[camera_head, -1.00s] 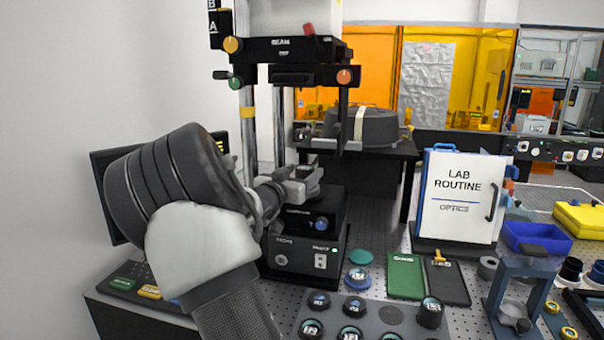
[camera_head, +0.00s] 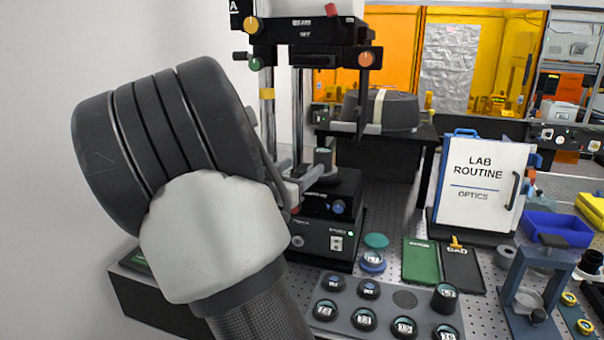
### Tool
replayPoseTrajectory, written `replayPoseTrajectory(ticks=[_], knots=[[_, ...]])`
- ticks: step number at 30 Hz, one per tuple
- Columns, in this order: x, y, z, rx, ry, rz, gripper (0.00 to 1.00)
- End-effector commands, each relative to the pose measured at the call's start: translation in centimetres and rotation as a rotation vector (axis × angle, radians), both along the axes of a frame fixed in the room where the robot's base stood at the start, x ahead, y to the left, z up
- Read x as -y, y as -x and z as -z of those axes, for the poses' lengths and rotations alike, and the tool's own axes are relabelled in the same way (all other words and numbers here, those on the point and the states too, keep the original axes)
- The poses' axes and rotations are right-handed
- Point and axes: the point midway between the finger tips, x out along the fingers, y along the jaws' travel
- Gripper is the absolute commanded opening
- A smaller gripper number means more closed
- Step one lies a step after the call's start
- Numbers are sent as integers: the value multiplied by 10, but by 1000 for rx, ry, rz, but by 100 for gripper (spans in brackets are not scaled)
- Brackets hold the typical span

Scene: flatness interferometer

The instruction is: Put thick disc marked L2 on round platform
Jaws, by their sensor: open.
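A thick dark disc (camera_head: 325,157) with a pale top stands upright on the round platform (camera_head: 338,176) of the black instrument. Its mark cannot be read from here. My gripper (camera_head: 312,177) is open, with its grey fingers low beside the disc at platform height. One finger shows in front of the disc's lower part. My own wrist hides much of the gripper and the platform's left side, so I cannot tell whether a finger touches the disc.
A grey tray (camera_head: 382,316) holds several dark discs and has one bare round spot (camera_head: 405,299). A blue-rimmed disc (camera_head: 372,260) and a teal lid (camera_head: 376,241) lie behind it. The instrument's upper head (camera_head: 315,45) overhangs the platform.

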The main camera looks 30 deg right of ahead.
Motion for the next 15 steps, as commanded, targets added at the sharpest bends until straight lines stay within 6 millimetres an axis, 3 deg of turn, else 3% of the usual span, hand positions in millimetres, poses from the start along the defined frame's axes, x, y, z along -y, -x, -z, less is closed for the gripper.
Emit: replayPoseTrajectory(ticks=[5,8,11,13,15], knots=[[-4,1,1,-1,-17,-14,61],[-15,-8,7,-7,-110,-107,61],[-52,-19,14,-30,-287,-304,61],[-96,-18,14,-67,-423,-486,61],[-149,-1,9,-132,-537,-672,61]])
